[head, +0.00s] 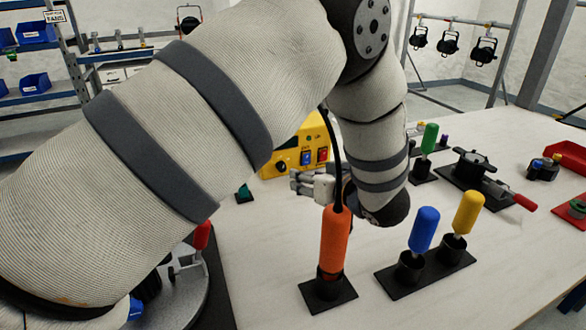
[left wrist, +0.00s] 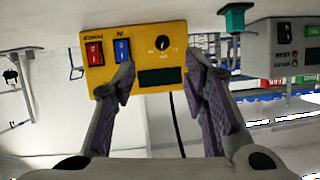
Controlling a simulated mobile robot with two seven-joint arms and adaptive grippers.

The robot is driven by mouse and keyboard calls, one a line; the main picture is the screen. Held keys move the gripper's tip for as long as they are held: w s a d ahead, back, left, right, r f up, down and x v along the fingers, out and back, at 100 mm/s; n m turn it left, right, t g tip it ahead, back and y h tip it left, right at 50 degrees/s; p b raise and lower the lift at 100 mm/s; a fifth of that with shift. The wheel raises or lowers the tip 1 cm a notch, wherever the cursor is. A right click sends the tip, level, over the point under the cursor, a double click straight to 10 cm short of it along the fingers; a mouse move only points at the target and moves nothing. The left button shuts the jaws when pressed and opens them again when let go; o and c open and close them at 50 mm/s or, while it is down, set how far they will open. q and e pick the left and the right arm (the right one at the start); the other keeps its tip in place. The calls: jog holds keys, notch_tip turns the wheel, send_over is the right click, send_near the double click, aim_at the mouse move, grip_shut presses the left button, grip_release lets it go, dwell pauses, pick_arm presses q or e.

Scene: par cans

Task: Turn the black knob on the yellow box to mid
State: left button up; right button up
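The yellow box (head: 289,161) stands on the table behind my left arm, partly hidden by it in the head view. In the left wrist view the box (left wrist: 181,34) appears upside down, with a black knob (left wrist: 162,43), a red switch (left wrist: 94,53), a blue switch (left wrist: 122,51) and a dark display panel. The knob's pointer setting is too small to tell. My left gripper (head: 300,183) is in front of the box. In its wrist view its fingers (left wrist: 161,78) are spread apart with nothing between them, apart from the knob. My right gripper is not in view.
An orange handle (head: 334,240) on a black base stands close in front of my left gripper. Blue (head: 424,229) and yellow (head: 468,212) handles stand right of it, a green handle (head: 429,138) farther back. A small teal object (head: 244,193) lies left of the box.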

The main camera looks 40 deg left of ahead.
aim_at(282, 168)
pick_arm(q)
jog(key=x, duration=1.1)
jog(key=shift+a+r+b, duration=0.1)
jog(key=shift+a+b, duration=0.25)
jog(key=shift+a, duration=0.1)
jog(key=shift+c, duration=0.2)
grip_shut()
